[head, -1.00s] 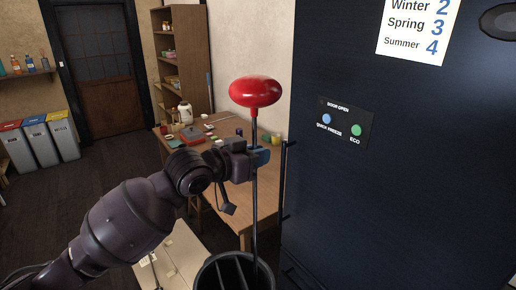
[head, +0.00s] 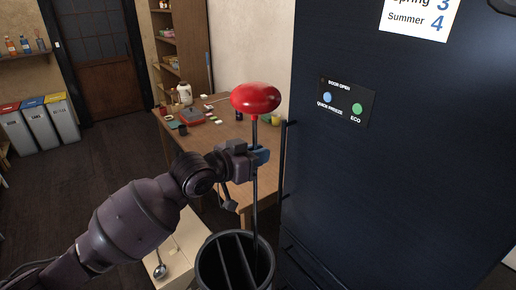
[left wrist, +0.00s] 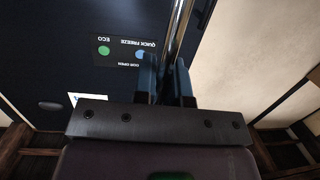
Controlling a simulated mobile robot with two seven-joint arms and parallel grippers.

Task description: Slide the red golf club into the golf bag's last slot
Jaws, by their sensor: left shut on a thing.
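The red golf club (head: 256,98) stands upright with its red head at the top and its dark shaft pointing down. My left gripper (head: 258,157) is shut on the shaft below the head. The shaft also shows between the fingers in the left wrist view (left wrist: 178,40). The golf bag (head: 207,262) is a dark round bin at the bottom of the head view, with dividers that part it into slots. The shaft's lower end reaches the bag's mouth at the right-hand slot; I cannot tell how deep it is. My right gripper is not in view.
A dark fridge (head: 400,170) with a button panel stands close on the right. A wooden table (head: 222,140) with small items is behind the club. Bins (head: 40,122) line the far left.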

